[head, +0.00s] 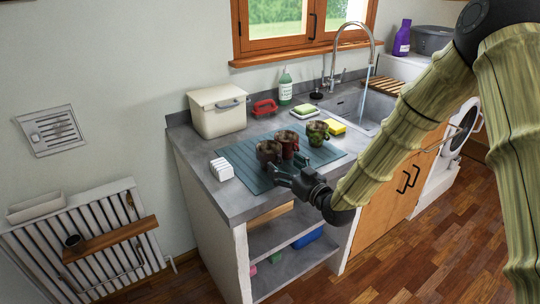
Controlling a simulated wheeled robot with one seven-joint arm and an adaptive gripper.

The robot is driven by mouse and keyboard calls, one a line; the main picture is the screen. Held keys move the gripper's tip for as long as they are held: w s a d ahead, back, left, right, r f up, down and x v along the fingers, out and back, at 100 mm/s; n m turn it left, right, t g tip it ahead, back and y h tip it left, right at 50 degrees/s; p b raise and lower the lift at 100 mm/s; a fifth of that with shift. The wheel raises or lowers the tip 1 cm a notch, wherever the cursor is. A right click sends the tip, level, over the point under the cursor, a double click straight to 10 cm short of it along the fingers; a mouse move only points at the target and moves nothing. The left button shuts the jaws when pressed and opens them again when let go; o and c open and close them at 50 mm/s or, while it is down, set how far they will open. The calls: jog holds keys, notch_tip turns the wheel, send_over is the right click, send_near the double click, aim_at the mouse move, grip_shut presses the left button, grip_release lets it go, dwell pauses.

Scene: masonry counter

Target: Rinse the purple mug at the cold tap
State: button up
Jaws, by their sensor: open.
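Three soiled mugs stand upright in a row on a ribbed blue-green mat (240,165) on the counter. The left one (268,153) is dark and brownish-purple and looks like the purple mug, though grime makes its colour uncertain. A red mug (287,145) is in the middle and a green mug (317,133) on the right. My gripper (283,176) is open and empty at the mat's front edge, just in front of the left and middle mugs. The tall curved tap (372,38) stands behind the grey sink (362,108), with water running from its spout. No cold marking is readable.
A white block (222,169) stands at the mat's left, a cream bin (217,112) behind. A red holder (264,107), soap bottle (285,87), green sponge (305,108) and yellow sponge (333,126) line the back and right. My arm crosses the counter's front right.

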aim_at(277, 162)
jog(key=shift+p+x, duration=0.5)
jog(key=shift+x, duration=1.55)
jog(key=shift+a, duration=0.15)
jog(key=shift+r, duration=0.1)
jog(key=c, duration=1.2)
jog(key=shift+c, duration=0.2)
